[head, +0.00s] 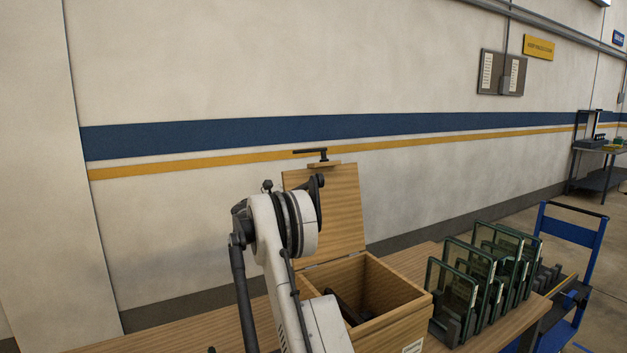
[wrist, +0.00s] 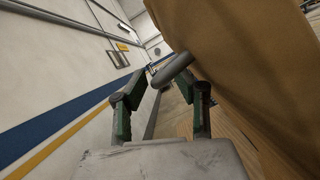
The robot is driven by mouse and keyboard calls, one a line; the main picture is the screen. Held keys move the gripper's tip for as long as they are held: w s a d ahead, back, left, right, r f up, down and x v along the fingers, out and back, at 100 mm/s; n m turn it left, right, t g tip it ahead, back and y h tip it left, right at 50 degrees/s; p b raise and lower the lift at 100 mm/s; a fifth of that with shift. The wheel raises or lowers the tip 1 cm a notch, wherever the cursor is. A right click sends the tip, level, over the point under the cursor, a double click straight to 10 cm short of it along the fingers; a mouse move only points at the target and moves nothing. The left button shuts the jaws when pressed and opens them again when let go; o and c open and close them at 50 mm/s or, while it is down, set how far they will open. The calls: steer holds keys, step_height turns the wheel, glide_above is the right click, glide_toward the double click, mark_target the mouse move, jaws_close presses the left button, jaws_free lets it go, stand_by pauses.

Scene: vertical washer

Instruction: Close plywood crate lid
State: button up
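The plywood crate (head: 395,320) stands on a wooden bench with its lid (head: 342,210) raised upright at the back, so the crate is open. A dark handle (head: 318,152) sits on a small block at the lid's top edge. In the wrist view the lid's brown panel (wrist: 240,60) fills the right side, and a dark rounded bar (wrist: 172,70), probably the handle, lies ahead of the fingertips. My gripper (wrist: 170,92) is open, with its green fingers apart and nothing clearly held.
A dark item (head: 348,308) lies inside the crate. Several glass panels (head: 480,270) stand in a rack right of the crate. A blue cart (head: 570,240) is beyond the bench's right end. The wall (head: 200,80) runs close behind the bench.

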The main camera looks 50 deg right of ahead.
steer(key=shift+x, duration=0.9)
jaws_close()
